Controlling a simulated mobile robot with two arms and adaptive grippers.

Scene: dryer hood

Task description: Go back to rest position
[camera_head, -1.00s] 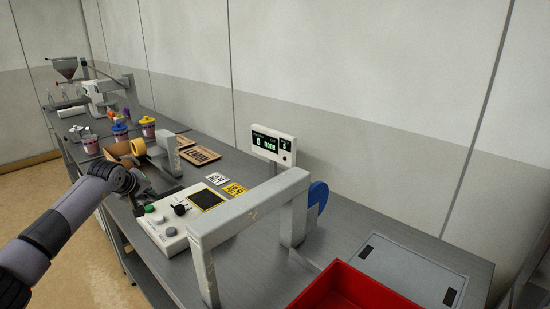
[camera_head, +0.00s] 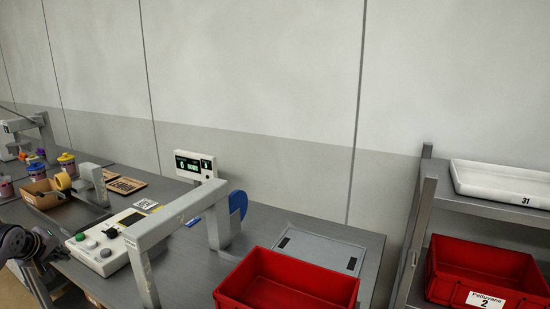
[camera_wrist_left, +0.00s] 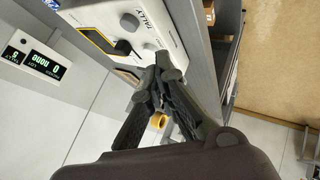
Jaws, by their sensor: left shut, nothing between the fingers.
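My left gripper (camera_head: 42,262) is at the lower left of the head view, beside the front edge of the grey bench (camera_head: 190,285). In the left wrist view its two dark fingers (camera_wrist_left: 165,68) meet at the tips, with nothing between them. The white control box (camera_head: 100,252) with buttons and a dark panel stands just right of the gripper; it also shows close to the fingertips in the wrist view (camera_wrist_left: 140,25). My right gripper is in neither view.
A grey arch (camera_head: 178,215) stands over the bench, with a display unit (camera_head: 195,165) behind it. A red bin (camera_head: 285,280) sits at the front right. A rack at the right holds a white tray (camera_head: 500,182) and another red bin (camera_head: 480,265).

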